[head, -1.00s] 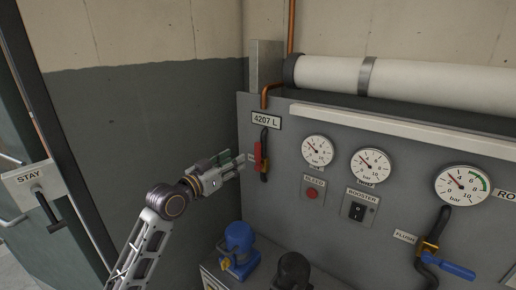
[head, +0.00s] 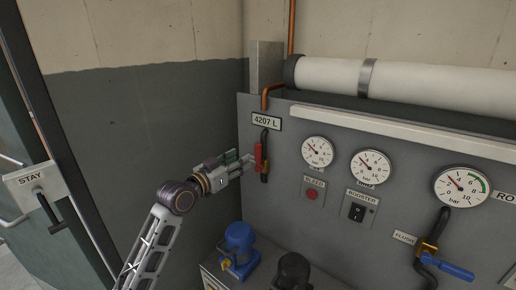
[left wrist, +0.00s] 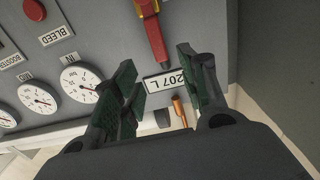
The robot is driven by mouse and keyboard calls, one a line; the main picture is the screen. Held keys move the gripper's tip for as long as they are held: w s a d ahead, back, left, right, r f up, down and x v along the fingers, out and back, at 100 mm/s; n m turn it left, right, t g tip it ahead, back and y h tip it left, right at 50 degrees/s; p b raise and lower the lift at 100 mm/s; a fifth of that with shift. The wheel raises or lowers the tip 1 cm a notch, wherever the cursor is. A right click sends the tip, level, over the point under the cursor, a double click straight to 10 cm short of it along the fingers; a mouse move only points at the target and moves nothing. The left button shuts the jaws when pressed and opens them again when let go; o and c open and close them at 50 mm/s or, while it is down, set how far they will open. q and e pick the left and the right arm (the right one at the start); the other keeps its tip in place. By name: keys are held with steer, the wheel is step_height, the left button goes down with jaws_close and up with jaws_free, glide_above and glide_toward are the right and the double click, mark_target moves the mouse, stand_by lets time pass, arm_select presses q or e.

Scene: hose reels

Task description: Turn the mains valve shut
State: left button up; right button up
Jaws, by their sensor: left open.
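The valve with a red lever (head: 258,156) is on the grey panel's left part, below the "4207 L" label (head: 266,121), on a dark hose from a copper pipe. The lever hangs about upright. My left gripper (head: 245,160) is open just left of the lever in the head view. In the left wrist view, which is upside down, the red lever (left wrist: 155,36) lies beyond the gap between the open fingers (left wrist: 157,68). I see no clear contact. My right gripper is not in view.
Right of the lever are gauges (head: 317,151), a red bleed button (head: 312,193), a booster switch (head: 357,212) and a blue-handled flush valve (head: 456,271). A blue device (head: 238,246) stands low in front. A door with a "STAY" plate (head: 31,180) is at left.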

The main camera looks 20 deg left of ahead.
mark_target(256, 149)
arm_select(q)
steer(key=shift+p+x, duration=1.4)
steer(key=shift+x, duration=4.25)
jaws_close()
